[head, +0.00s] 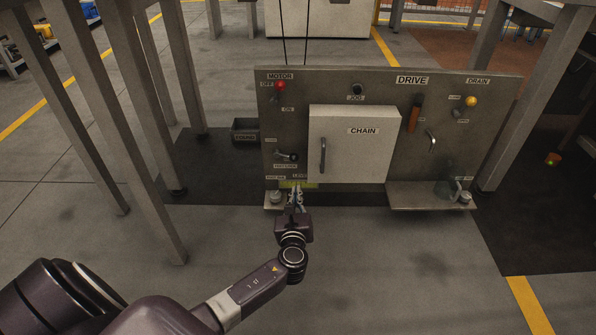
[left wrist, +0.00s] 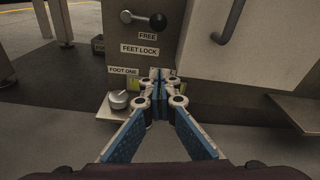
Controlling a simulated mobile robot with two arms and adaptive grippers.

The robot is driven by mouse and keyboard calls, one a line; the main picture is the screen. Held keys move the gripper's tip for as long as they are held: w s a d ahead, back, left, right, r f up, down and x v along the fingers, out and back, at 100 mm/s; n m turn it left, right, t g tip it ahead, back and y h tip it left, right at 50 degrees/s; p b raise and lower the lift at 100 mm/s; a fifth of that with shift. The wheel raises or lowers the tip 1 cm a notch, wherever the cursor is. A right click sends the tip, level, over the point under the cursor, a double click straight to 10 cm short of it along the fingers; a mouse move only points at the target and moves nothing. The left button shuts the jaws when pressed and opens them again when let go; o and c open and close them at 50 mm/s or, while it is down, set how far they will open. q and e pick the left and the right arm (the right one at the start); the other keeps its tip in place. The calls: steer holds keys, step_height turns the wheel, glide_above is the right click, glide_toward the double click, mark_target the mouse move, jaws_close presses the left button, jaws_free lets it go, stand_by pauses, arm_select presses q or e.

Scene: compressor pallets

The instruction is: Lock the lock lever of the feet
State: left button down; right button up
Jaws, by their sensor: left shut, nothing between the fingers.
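The feet lock lever (head: 287,156) is on the lower left of the grey panel. In the left wrist view the lever (left wrist: 143,17) lies about level, its dark knob to the right, above the labels FREE and FEET LOCK. My left gripper (head: 297,191) is in front of the panel's lower edge, below the lever and apart from it. In the left wrist view the fingertips of my left gripper (left wrist: 158,82) are together and empty, right of the FOOT ONE label. My right gripper is not in view.
A foot knob (left wrist: 118,99) stands on a small ledge left of my left gripper. The white CHAIN door (head: 354,145) with a handle is to the right. A second foot (head: 465,196) is at the far right. Grey posts (head: 125,120) stand left; the floor in front is clear.

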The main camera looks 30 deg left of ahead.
mark_target(287, 157)
arm_select(q)
steer(key=b+x, duration=0.7)
steer(key=x, duration=0.3)
steer(key=shift+f, duration=0.2)
steer(key=shift+s+r, duration=0.15)
steer(key=shift+r, duration=0.45)
steer(key=shift+s+r, duration=0.2)
steer(key=shift+r, duration=0.45)
steer(key=shift+s+a+r, duration=0.1)
steer(key=shift+s+r, duration=0.15)
steer(key=shift+r, duration=0.65)
